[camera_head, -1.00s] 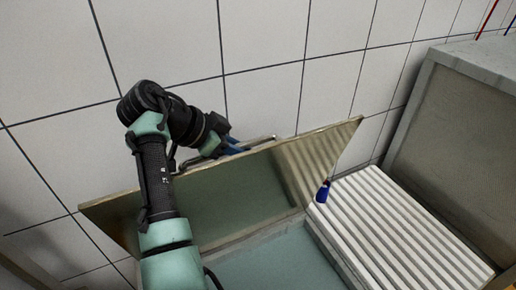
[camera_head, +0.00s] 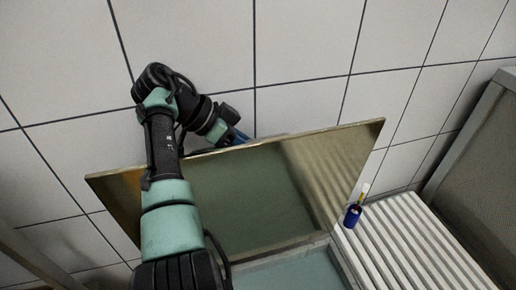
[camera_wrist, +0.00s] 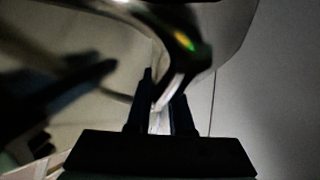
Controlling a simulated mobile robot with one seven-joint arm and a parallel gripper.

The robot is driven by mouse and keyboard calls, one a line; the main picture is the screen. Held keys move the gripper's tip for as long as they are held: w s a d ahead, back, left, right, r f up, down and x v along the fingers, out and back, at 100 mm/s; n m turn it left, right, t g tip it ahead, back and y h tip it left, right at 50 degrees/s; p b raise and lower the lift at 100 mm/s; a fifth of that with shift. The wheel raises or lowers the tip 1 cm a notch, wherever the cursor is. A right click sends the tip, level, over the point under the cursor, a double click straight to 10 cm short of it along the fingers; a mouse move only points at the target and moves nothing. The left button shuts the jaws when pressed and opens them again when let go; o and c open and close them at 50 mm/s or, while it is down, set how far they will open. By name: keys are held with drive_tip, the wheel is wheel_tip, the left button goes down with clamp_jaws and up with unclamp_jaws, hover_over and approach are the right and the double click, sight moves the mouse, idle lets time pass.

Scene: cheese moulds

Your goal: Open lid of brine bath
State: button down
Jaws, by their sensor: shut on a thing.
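The lid (camera_head: 340,165) of the brine bath is a large shiny metal panel that stands raised and steeply tilted at the wall side. The brine bath (camera_head: 290,273) below it shows an open top with pale bluish liquid. My gripper (camera_head: 238,138) is behind the upper edge of the lid, and its fingertips are mostly hidden in the head view. In the wrist view my gripper (camera_wrist: 162,110) is shut on a shiny metal bar (camera_wrist: 165,95), likely the lid's handle. The wrist view is dark and partly blurred.
A white ribbed draining board (camera_head: 405,250) adjoins the bath on the right. A small blue object with a yellowish upright part (camera_head: 353,214) stands on its near-left edge. A grey metal cabinet (camera_head: 485,165) stands at far right. The tiled wall (camera_head: 300,50) is close behind the lid.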

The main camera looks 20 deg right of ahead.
drive_tip(key=c, duration=0.8)
unclamp_jaws()
drive_tip(key=shift+a, duration=0.1)
drive_tip(key=b+v, duration=0.2)
drive_tip(key=v, duration=1)
drive_tip(key=shift+a+r, duration=0.2)
drive_tip(key=shift+r, duration=0.15)
drive_tip(key=shift+r, duration=0.1)
